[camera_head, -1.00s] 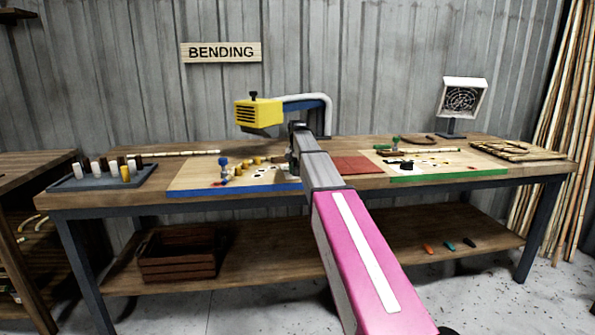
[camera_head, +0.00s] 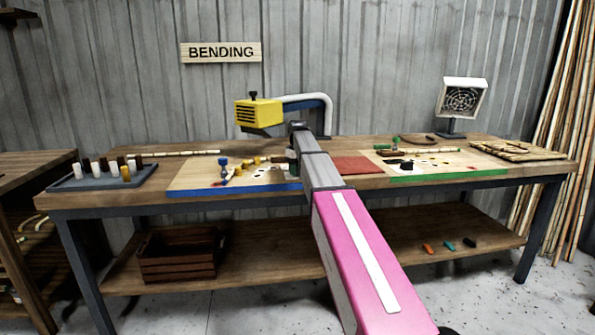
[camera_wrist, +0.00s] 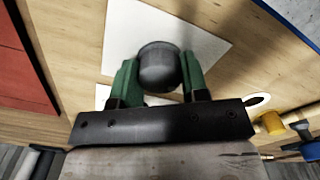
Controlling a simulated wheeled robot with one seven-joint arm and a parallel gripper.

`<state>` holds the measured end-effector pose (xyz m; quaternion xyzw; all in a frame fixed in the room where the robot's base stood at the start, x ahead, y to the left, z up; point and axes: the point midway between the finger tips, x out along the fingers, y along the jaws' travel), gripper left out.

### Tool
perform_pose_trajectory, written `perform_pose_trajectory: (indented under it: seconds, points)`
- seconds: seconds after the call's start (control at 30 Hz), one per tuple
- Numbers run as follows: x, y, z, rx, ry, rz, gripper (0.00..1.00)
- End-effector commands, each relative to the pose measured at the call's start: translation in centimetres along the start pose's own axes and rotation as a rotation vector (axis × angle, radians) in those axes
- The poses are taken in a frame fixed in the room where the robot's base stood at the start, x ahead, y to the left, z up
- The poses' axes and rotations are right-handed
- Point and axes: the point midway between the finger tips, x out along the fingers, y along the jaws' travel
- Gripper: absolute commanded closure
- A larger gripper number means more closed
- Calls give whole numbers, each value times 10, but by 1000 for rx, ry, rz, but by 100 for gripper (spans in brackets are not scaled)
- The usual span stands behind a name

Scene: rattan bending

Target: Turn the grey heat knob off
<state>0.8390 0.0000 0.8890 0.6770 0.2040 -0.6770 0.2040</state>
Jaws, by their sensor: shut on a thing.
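The grey knob (camera_wrist: 158,58) is dark, round and smooth in the wrist view, over a white sheet or plate (camera_wrist: 122,28). My gripper (camera_wrist: 158,78) has its two green fingers on either side of the knob, shut on it. I cannot see a pointer mark on the knob, so its setting does not show. In the head view my arm hides the knob, and only the edge of my gripper (camera_head: 291,160) shows beside the arm. The yellow heater head (camera_head: 258,113) hangs on a curved pipe above the bench, left of my arm.
A blue-edged board (camera_head: 195,180) with small pegs lies left of my arm. A red mat (camera_head: 358,166) and a green-edged board (camera_head: 430,177) lie to its right. A tray (camera_head: 75,183) of cylinders is far left, and a fan (camera_head: 463,98) stands back right.

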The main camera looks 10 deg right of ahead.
Motion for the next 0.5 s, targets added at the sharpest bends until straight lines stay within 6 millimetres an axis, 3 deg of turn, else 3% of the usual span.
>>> perform_pose_trajectory:
  seconds: [0.5]
  points:
    - [0, 0, 0, -206, -1, 0, 83]
